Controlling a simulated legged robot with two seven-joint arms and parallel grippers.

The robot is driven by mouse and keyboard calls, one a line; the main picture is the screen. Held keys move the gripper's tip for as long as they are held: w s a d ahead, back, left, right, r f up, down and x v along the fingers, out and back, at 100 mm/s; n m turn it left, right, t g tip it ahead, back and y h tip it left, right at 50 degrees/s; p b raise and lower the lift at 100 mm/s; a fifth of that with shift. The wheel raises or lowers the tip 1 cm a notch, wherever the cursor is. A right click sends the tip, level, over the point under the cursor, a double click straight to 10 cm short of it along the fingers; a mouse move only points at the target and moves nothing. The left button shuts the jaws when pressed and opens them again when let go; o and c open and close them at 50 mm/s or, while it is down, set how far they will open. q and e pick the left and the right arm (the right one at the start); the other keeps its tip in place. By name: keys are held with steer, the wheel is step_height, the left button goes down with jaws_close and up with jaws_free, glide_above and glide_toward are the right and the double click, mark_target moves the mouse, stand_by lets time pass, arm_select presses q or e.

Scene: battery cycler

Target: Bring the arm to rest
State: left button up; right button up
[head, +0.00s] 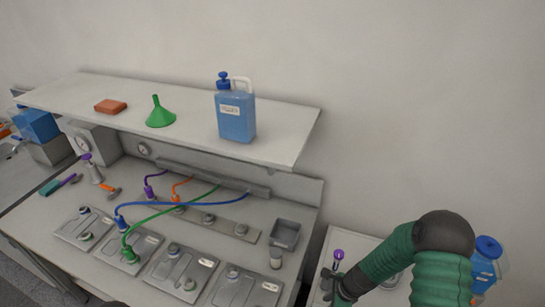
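My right arm (395,255), in a green sleeve with a dark elbow, comes in at the lower right of the head view and bends down to the left. My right gripper (331,285) shows as a small dark shape at its end, low over the right-hand table. A purple-topped item (338,254) shows right beside the gripper; I cannot tell whether it is held. The finger opening is too small to make out. My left gripper is not seen.
A bench (52,211) holds several grey plates with blue, green, orange and purple hoses and a grey open box (286,234). Its shelf (285,140) carries a blue jug (236,115), green funnel (159,113) and orange block (110,106). Another blue jug (487,262) stands beyond my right arm.

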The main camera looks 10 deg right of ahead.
steer(key=s+a+r+n+t+h+b, duration=0.1)
steer(key=s+a+r+n+b, duration=0.5)
steer(key=n, duration=1.6)
steer(key=s+r+h+b, duration=0.1)
steer(key=s+r+b, duration=0.2)
steer(key=b, duration=0.2)
steer(key=shift+r+n+h, duration=0.15)
steer(key=shift+n+h, duration=0.15)
steer(key=shift+h, duration=0.1)
steer(key=shift+a, duration=0.1)
steer(key=shift+s+a+r, duration=0.1)
steer(key=shift+a, duration=0.15)
steer(key=shift+d, duration=0.25)
